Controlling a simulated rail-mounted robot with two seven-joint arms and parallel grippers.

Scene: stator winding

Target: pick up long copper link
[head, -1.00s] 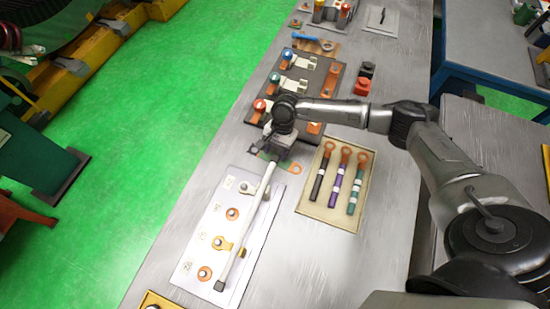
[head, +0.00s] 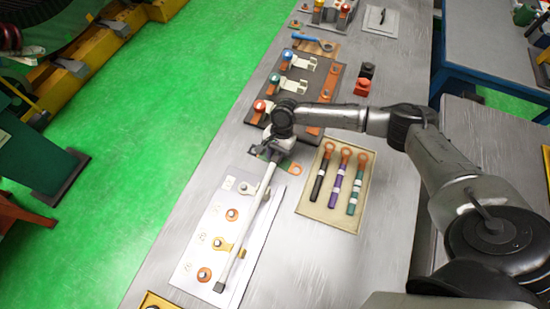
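My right arm comes in from the right, and its gripper (head: 271,153) points down over the table just above the white terminal plate. A flat copper-coloured piece with a ring end (head: 295,169) shows beside and partly under the gripper; it may be the long copper link, but most of it is hidden. A long pale grey rod with a dark tip (head: 245,236) runs from below the gripper across the plate. I cannot tell whether the gripper holds the rod or the copper piece. The fingers are too small to read. My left gripper is not in view.
The white plate (head: 190,275) carries several terminals with copper rings. A tan tray (head: 333,216) with three ring-ended cables lies right of it. A dark board (head: 318,76) with clamps and copper bars stands behind, with red and black blocks (head: 362,86) beside it.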

